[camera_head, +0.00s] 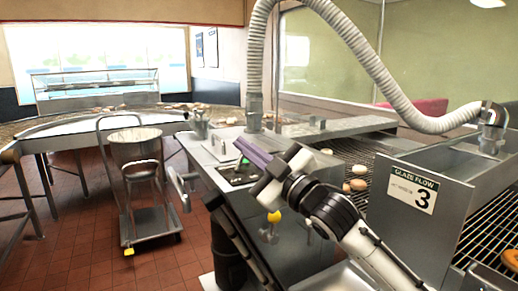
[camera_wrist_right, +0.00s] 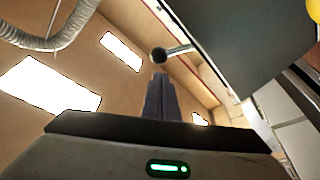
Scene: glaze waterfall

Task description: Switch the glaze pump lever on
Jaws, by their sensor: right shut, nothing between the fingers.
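My right gripper (camera_head: 241,145) reaches in from the lower right, over the top of the grey metal machine. Its purple-grey fingers are shut and empty, and also show in the right wrist view (camera_wrist_right: 160,80). There, a lever with a round black knob (camera_wrist_right: 159,55) on a metal rod sticks out from a dark grey box (camera_wrist_right: 235,35). The knob appears just beyond the fingertips; I cannot tell whether they touch. I cannot pick out this black knob in the head view. A yellow-knobbed handle (camera_head: 274,217) is on the machine's front, below my gripper. My left gripper is out of view.
A dark panel (camera_head: 238,173) lies below my fingers. A ribbed hose (camera_head: 255,60) arches above the machine. The "GLAZE FLOW 3" box (camera_head: 413,190) stands at the right, beside a wire conveyor with doughnuts (camera_head: 358,170). A bucket (camera_head: 136,148) on a cart stands at the left, on open tiled floor.

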